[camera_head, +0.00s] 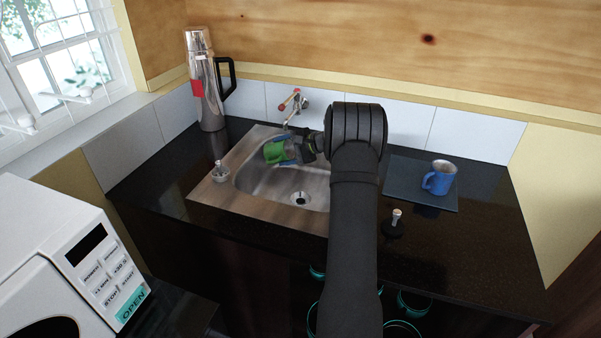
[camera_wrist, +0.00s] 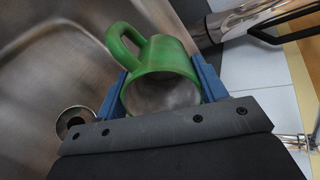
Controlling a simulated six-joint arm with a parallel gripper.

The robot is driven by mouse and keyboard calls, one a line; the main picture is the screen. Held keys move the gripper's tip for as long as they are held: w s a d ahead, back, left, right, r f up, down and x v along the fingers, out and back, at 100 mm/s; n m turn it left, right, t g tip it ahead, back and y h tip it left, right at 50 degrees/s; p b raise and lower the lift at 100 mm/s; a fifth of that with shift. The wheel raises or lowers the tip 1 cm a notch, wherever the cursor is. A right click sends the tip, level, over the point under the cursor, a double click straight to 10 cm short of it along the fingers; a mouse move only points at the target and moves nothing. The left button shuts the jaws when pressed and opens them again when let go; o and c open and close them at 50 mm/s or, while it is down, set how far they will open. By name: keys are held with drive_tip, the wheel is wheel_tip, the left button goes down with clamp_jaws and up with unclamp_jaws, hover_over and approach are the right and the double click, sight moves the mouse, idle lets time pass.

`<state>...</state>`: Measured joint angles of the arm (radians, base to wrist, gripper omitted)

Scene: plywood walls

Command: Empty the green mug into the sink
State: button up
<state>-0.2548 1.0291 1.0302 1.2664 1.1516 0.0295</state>
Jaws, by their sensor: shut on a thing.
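The green mug (camera_head: 275,152) is over the left back part of the sink (camera_head: 250,186) in the head view, tipped on its side. My gripper (camera_head: 288,151) is shut on it. In the wrist view the green mug (camera_wrist: 160,72) sits between the two blue fingers of my gripper (camera_wrist: 163,92), with its handle toward the upper left. Its mouth faces the wrist camera and the visible inside looks grey; I see no contents clearly. The sink drain (camera_head: 300,198) lies to the right of the mug in the head view, and the drain also shows in the wrist view (camera_wrist: 73,121).
A tap (camera_head: 294,101) is on the wall behind the sink. A tall steel flask (camera_head: 207,85) stands at the back left. A blue mug (camera_head: 440,178) stands on a dark mat (camera_head: 408,186) at right. A white microwave (camera_head: 60,265) is at front left.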

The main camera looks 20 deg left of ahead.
sight(266, 146)
drive_tip(key=shift+a+f+h+b, duration=0.2)
drive_tip(key=shift+f+h, duration=0.1)
drive_tip(key=shift+h, duration=0.65)
drive_tip(key=shift+a+f+h+b, duration=0.1)
drive_tip(key=shift+a+f+h, duration=0.15)
drive_tip(key=shift+h, duration=0.7)
drive_tip(key=shift+a+f+h, duration=0.3)
drive_tip(key=shift+a+h, duration=0.05)
drive_tip(key=shift+h, duration=0.45)
drive_tip(key=shift+a+f+h+b, duration=0.2)
drive_tip(key=shift+a+f+h, duration=0.15)
drive_tip(key=shift+a+h, duration=0.45)
drive_tip(key=shift+a+f+h+b, duration=0.2)
drive_tip(key=shift+a+f+h, duration=0.15)
drive_tip(key=shift+a+h, duration=0.4)
drive_tip(key=shift+w+a+r+h, duration=0.1)
drive_tip(key=shift+r+h, duration=0.2)
drive_tip(key=shift+h, duration=0.05)
drive_tip(key=shift+a+r+h+b, duration=0.15)
drive_tip(key=shift+a+r+h, duration=0.15)
drive_tip(key=shift+r, duration=0.35)
drive_tip(key=shift+a+r+h+b, duration=0.2)
drive_tip(key=shift+r+h, duration=0.1)
drive_tip(key=shift+r, duration=0.3)
drive_tip(key=shift+a+h, duration=0.35)
drive_tip(key=shift+h, duration=0.15)
drive_tip(key=shift+a+f+h+b, duration=0.45)
drive_tip(key=shift+f+h, duration=0.25)
drive_tip(key=shift+f, duration=0.1)
